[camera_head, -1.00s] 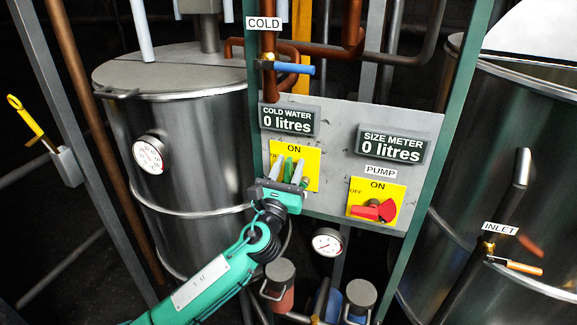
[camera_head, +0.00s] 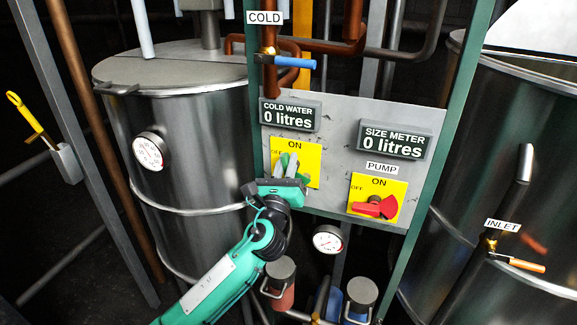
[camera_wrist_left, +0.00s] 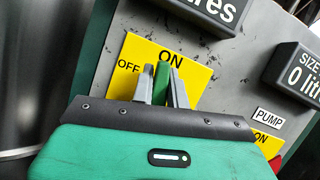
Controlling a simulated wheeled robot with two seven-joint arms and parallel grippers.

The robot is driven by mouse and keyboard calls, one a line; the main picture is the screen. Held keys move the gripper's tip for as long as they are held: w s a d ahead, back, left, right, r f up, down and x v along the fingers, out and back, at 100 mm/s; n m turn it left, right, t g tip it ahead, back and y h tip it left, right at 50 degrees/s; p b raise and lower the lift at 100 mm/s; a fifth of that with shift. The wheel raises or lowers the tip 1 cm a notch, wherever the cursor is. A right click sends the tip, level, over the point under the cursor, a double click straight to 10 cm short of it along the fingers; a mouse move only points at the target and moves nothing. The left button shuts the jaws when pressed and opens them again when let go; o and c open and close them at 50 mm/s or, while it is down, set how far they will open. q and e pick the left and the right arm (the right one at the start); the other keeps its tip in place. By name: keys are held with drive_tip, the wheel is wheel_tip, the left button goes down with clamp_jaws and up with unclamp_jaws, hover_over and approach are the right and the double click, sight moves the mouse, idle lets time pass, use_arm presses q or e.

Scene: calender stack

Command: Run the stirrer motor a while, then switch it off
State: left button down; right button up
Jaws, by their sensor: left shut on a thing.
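The stirrer switch is a green knob (camera_wrist_left: 162,84) on a yellow plate (camera_head: 312,165) marked ON and OFF, on the grey panel. The plate's label beside the knob does not show. My left gripper (camera_head: 287,166) is at this plate, with its grey fingers shut on the green knob. In the left wrist view, the knob stands between the two fingertips (camera_wrist_left: 162,88), its tip just below and slightly left of ON. The gripper body hides the lower part of the plate. My right gripper is not in view.
The red pump knob (camera_head: 376,207) sits on a second yellow plate to the right. Above are the cold water display (camera_head: 290,115) and the size meter display (camera_head: 394,140), both at 0 litres. Steel tanks stand left (camera_head: 190,130) and right (camera_head: 470,150). A gauge (camera_head: 327,239) is below.

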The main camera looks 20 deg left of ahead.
use_arm(q)
drive_tip(key=n+y, duration=0.1)
drive_tip(key=n, duration=0.1)
drive_tip(key=n+y, duration=0.1)
drive_tip(key=n, duration=0.1)
drive_tip(key=a+n+g, duration=0.1)
drive_tip(key=n, duration=0.1)
drive_tip(key=shift+f+n+y, duration=0.2)
drive_tip(key=shift+n+y, duration=0.1)
drive_tip(key=shift+y, duration=0.1)
drive_tip(key=shift+a+f+n+g+y+p, duration=0.15)
drive_tip(key=shift+f+n+g+y+p, duration=0.45)
drive_tip(key=shift+n, duration=1.35)
drive_tip(key=shift+a+f+n+g+y+p, duration=0.1)
drive_tip(key=shift+a+n+g+p, duration=0.15)
drive_tip(key=shift+n+g, duration=1.25)
drive_tip(key=shift+a+f+n+g+y+p, duration=0.1)
drive_tip(key=shift+f+n+g+y+p, duration=0.2)
drive_tip(key=shift+n, duration=2.15)
drive_tip(key=shift+f, duration=0.1)
drive_tip(key=c, duration=1.4)
unclamp_jaws()
drive_tip(key=shift+s, duration=0.1)
